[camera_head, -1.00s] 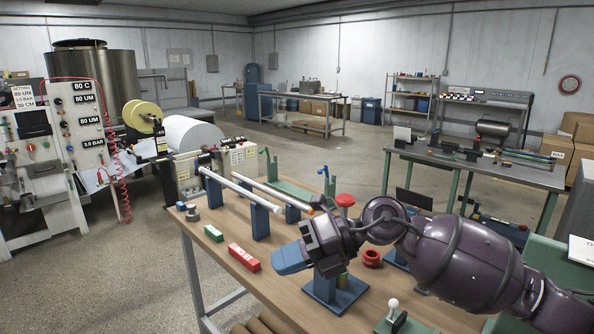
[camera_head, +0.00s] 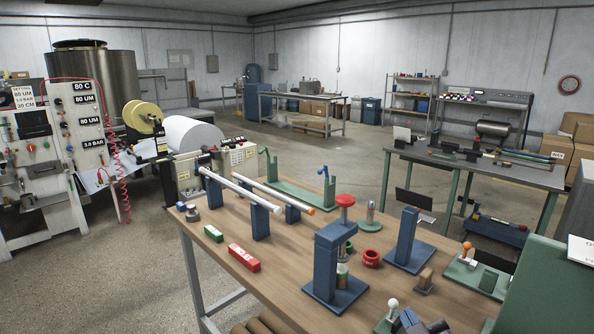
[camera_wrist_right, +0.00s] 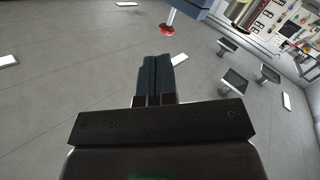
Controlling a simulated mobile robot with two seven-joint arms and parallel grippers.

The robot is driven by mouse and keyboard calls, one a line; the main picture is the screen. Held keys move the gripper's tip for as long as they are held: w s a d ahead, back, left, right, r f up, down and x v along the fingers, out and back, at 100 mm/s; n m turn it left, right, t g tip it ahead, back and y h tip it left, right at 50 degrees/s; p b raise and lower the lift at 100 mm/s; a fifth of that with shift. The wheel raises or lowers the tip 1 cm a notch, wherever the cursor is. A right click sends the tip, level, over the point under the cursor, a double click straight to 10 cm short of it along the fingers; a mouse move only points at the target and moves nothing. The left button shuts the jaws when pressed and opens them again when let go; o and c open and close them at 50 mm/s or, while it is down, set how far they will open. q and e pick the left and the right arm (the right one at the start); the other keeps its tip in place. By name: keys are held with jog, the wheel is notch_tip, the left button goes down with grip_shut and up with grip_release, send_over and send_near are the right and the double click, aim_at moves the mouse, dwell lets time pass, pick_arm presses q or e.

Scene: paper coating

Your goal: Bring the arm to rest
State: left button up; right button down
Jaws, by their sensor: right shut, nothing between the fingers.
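My right gripper (camera_head: 412,321) shows only in part at the bottom edge of the head view, near the front of the wooden bench (camera_head: 205,262). In the right wrist view its two blue fingers (camera_wrist_right: 155,78) lie together, shut with nothing between them. Most of the right arm is out of the head view. My left gripper is in neither view.
A blue press stand with a red knob (camera_head: 345,200), a red ring (camera_head: 372,258), a red block (camera_head: 244,257), a green block (camera_head: 213,233) and white rods (camera_head: 240,189) are on the bench. A white-ball handle (camera_head: 392,304) stands close to the right gripper.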

jog(key=s+d+f+m+g+h, duration=0.1)
jog(key=s+d+f+m+g, duration=0.15)
jog(key=s+f+g, duration=0.4)
jog(key=s+d+f+m+g, duration=0.2)
jog(key=s+d+f, duration=0.15)
jog(key=s, duration=0.65)
jog(key=s+d+f+m+g+h, duration=0.1)
jog(key=s+d+f+m+g, duration=0.1)
jog(key=s+f+g, duration=0.5)
jog(key=w+f+n+t+y, duration=0.1)
jog(key=w+f+t, duration=0.5)
jog(key=f+t, duration=0.3)
jog(key=shift+f+t, duration=0.2)
jog(key=shift+t, duration=0.35)
